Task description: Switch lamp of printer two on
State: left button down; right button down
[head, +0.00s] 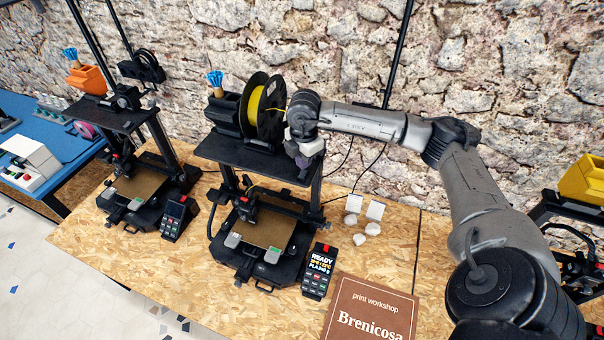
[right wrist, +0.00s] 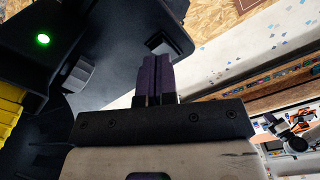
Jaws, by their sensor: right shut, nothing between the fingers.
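A black printer (head: 262,278) with a yellow filament spool (head: 259,112) on its top shelf (head: 225,149) stands in the middle of the head view. My right gripper (head: 306,172) is at the right end of that shelf, shut and empty. In the right wrist view its dark purple fingers (right wrist: 155,76) are pressed together. A round green light (right wrist: 43,40) glows on a black surface left of the fingers, and a small grey block (right wrist: 78,74), perhaps a switch, sticks out between them. The fingers look apart from the block. I cannot make out a lamp in the head view. My left gripper is not in view.
A second printer (head: 138,190) stands to the left, and a yellow box (head: 583,180) tops another at the right edge. A display unit (head: 319,271), a brown sign (head: 370,312) and several white pieces (head: 375,210) are on the wooden table (head: 180,295). A stone wall is behind.

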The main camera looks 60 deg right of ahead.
aim_at(304, 171)
jog(key=shift+f+b, duration=0.45)
jog(key=shift+f, duration=0.25)
jog(key=shift+f+b, duration=0.4)
jog(key=shift+f, duration=0.2)
dwell(0.4)
jog(key=shift+r, duration=0.1)
jog(key=shift+r+p, duration=0.85)
jog(key=shift+r, duration=0.2)
jog(key=shift+r+p, duration=1.65)
jog(key=shift+r, duration=0.8)
